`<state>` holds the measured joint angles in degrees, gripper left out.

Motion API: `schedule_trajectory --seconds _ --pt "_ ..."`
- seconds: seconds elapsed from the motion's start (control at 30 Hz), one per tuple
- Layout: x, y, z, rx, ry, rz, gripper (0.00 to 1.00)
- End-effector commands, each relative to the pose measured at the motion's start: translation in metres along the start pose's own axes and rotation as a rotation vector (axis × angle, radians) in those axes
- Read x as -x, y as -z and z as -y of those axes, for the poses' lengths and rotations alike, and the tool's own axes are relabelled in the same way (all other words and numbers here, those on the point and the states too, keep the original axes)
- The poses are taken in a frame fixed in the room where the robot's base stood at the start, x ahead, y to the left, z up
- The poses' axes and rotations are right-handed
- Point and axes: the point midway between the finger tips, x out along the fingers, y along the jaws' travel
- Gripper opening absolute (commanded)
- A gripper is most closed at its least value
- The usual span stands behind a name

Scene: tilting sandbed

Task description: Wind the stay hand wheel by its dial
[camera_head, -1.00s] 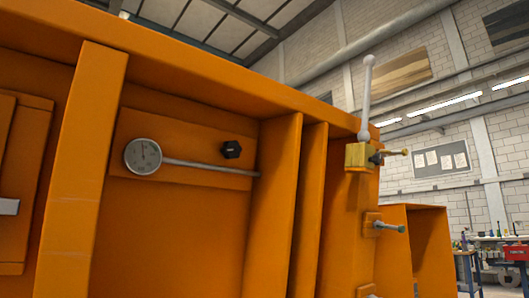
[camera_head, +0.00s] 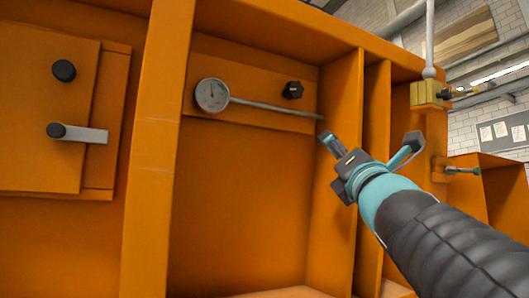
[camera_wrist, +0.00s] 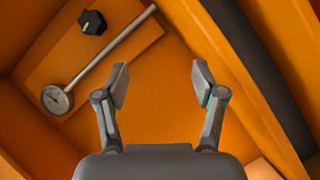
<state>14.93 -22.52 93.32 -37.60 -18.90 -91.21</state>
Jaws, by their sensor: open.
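My gripper (camera_head: 336,160) is below and right of the rod's right end. In the wrist view its fingers (camera_wrist: 160,84) are apart with nothing between them.
Upright orange ribs (camera_head: 341,85) stand right of the dial's recess. A yellow block (camera_head: 427,94) with a white lever and a grey bolt (camera_head: 462,170) lie further right. A panel with a grey handle (camera_head: 84,134) is at left. The recess below the dial is clear.

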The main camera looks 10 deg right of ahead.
Motion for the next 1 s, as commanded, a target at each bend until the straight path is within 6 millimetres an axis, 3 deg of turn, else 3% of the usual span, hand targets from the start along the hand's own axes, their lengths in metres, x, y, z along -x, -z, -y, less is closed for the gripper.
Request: schedule_trajectory --seconds 0.1,0.3,0.57,0.83,1.0 --pt "-0.006 -0.013 -0.033 0.268 -0.155 0.036 0.69" --pt "-0.009 -0.022 -0.066 0.523 -0.295 0.079 0.69" --pt "-0.029 -0.022 -0.078 0.557 -0.316 0.084 0.69" --pt "-0.065 -0.021 -0.089 0.555 -0.314 0.084 0.69" --pt "-0.099 -0.024 -0.102 0.554 -0.314 0.083 0.69"
